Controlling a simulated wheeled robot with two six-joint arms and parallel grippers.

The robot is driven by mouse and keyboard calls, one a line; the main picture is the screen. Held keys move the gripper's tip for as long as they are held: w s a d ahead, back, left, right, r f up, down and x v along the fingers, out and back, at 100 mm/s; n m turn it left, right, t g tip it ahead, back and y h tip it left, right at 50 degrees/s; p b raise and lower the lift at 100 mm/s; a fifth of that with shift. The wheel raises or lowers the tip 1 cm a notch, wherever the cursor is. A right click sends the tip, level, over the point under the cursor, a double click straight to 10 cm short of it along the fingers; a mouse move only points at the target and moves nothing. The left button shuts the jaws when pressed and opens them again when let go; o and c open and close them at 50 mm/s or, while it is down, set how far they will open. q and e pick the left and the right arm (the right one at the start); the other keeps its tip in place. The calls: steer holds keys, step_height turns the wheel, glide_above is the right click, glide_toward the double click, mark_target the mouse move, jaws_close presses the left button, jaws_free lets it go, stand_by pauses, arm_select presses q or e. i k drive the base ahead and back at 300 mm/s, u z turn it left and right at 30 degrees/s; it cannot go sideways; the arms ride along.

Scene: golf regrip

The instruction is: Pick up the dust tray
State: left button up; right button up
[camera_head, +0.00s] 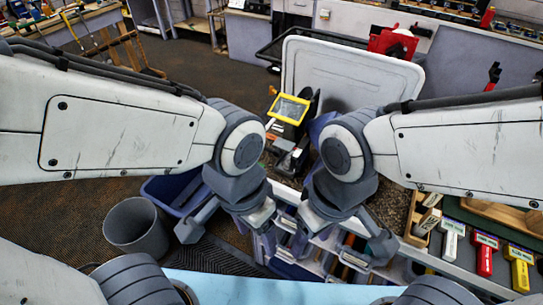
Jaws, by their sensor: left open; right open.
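I cannot tell for sure which thing is the dust tray. A large pale grey tray-like panel with a raised rim (350,75) is at the upper middle, beyond both my arms. My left gripper (230,232) is open, with its fingers spread, left of the picture's middle. My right gripper (341,243) is open beside it to the right. I see nothing held in either gripper. Both hands point down towards the near side of the bench, and the arms hide part of the area around them.
A yellow-framed item (289,109) and dark tools stand between my forearms. A grey round bin (137,226) and a blue bin (168,192) are at the left. Colored boxed items, including a red one (485,255), lie at the right. Dark carpet is open at the left.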

mark_target(282, 166)
steer(key=u, duration=1.5)
steer(key=k, duration=0.6)
steer(key=i, duration=1.15)
steer(key=z, duration=0.75)
